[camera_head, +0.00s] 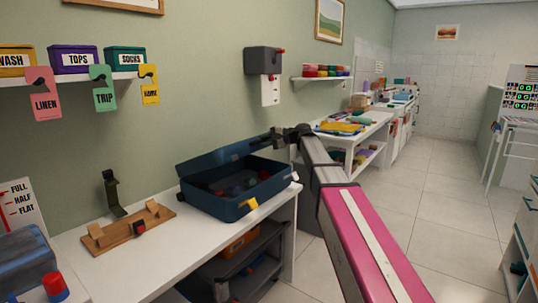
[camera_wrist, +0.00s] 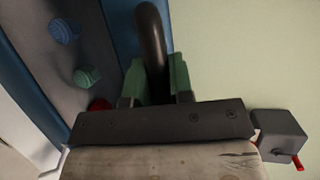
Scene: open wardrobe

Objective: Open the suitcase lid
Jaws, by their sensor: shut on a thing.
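The dark blue suitcase (camera_head: 222,207) sits on the white counter with its lid (camera_head: 222,153) raised at the back, so the inside shows. My gripper (camera_head: 278,137) is at the right end of the lid's upper edge. In the wrist view, the green-padded fingers of my gripper (camera_wrist: 154,86) are shut on a dark curved handle (camera_wrist: 152,35) that stands between them. Blue suitcase wall (camera_wrist: 30,90), a blue ball (camera_wrist: 65,31), a green ball (camera_wrist: 87,76) and part of a red one show beside the fingers. The contact itself is partly hidden in the head view.
A wooden stand (camera_head: 130,228) is left of the suitcase on the white counter (camera_head: 160,265). A grey wall box (camera_head: 263,60) with a red lever hangs above and behind. A shelf (camera_head: 20,82) with labelled bins and tags is at upper left. Open floor (camera_head: 425,200) lies to the right.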

